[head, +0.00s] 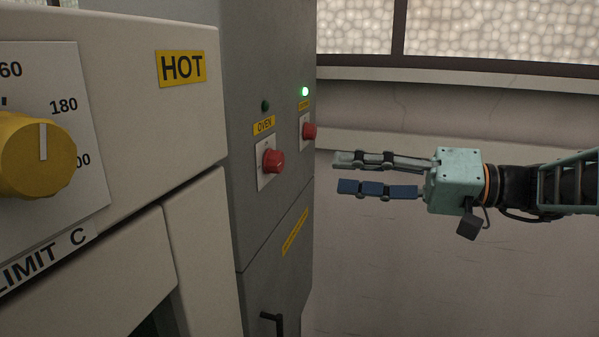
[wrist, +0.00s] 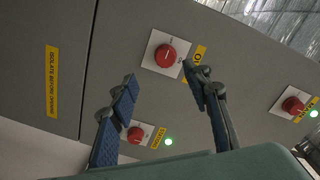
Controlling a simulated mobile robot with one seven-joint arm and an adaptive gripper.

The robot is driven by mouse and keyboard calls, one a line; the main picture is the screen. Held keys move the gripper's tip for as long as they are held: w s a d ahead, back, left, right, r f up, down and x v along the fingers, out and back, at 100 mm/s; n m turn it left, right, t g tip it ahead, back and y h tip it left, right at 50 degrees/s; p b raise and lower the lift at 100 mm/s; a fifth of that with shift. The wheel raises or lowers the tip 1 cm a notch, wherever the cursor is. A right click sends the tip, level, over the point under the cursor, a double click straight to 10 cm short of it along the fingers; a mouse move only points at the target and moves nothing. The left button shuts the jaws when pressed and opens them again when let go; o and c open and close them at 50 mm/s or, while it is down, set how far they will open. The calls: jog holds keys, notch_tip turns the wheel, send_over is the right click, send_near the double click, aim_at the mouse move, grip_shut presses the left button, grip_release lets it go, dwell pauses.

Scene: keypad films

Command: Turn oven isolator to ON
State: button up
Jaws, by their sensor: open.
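The oven isolator is a red knob (head: 273,161) on a white plate, with a yellow OVEN label (head: 264,125) above it. The small lamp (head: 265,106) over the label is dark. In the wrist view a red knob (wrist: 165,55) sits just beyond the fingertips, beside a yellow label starting with O that a finger partly covers. Its pointer direction is too small to read. My gripper (head: 337,172) is open and empty, pointing left at the cabinet, apart from the knob. In the wrist view its two fingers (wrist: 159,75) straddle the line toward the knob.
A second red knob (head: 309,131) sits farther right under a lit green lamp (head: 305,91). The wrist view shows other red knobs at lower left (wrist: 136,135) and right (wrist: 293,105), each with a green lamp. An oven with a yellow dial (head: 38,155) and HOT label stands at left.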

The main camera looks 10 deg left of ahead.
aim_at(281, 163)
jog(key=a, duration=0.7)
jog(key=w+a+p, duration=0.1)
jog(key=a, duration=0.2)
jog(key=shift+a+r, duration=0.3)
jog(key=shift+a, duration=0.1)
jog(key=shift+c, duration=0.2)
jog(key=c, duration=1.1)
